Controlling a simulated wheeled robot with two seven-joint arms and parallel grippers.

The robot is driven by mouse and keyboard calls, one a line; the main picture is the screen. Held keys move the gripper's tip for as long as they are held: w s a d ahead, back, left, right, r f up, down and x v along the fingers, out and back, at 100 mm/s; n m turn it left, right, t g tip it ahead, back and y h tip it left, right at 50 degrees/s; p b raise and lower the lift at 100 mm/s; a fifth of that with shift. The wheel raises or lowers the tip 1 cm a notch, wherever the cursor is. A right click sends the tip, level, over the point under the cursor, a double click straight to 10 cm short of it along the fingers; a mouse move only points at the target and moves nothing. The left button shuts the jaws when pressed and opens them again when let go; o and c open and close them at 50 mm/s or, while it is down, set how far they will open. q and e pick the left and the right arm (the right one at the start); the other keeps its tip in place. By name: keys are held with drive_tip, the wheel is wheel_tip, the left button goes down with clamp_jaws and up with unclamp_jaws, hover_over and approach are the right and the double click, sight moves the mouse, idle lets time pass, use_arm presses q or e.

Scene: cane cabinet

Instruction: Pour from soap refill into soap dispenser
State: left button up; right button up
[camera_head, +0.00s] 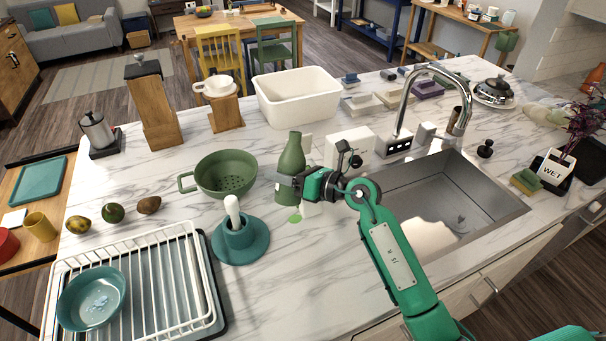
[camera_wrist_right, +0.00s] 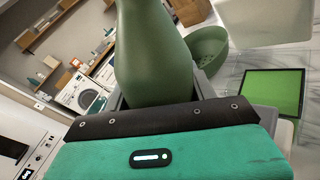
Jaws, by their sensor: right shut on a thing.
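A green bottle (camera_head: 291,155), which looks like the soap refill, stands nearly upright on or just above the marble counter. My right gripper (camera_head: 287,182) is shut around its lower body. In the right wrist view the green bottle (camera_wrist_right: 152,50) rises from between the jaws; its top is cut off. I cannot surely pick out the soap dispenser. A bright green square patch with a dark edge (camera_wrist_right: 272,92) shows at the right of the wrist view, and a small green spot (camera_head: 295,218) lies below the bottle in the head view. My left gripper is not in view.
A green colander (camera_head: 226,175) stands left of the bottle. A teal holder (camera_head: 240,240) with a white-handled item is in front of it. A white box (camera_head: 349,150) and the sink (camera_head: 445,205) are to the right; a white tub (camera_head: 297,95) is behind.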

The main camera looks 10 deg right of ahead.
drive_tip(key=n+b, duration=0.2)
drive_tip(key=b, duration=0.1)
drive_tip(key=n+t+b, duration=0.1)
drive_tip(key=n+b, duration=0.1)
drive_tip(key=b, duration=0.1)
drive_tip(key=shift+s+f, duration=0.1)
drive_tip(key=shift+f, duration=0.25)
drive_tip(key=shift+a+r+n+y+b, duration=0.1)
drive_tip(key=shift+n+y+b, duration=0.2)
drive_tip(key=shift+n+b, duration=0.25)
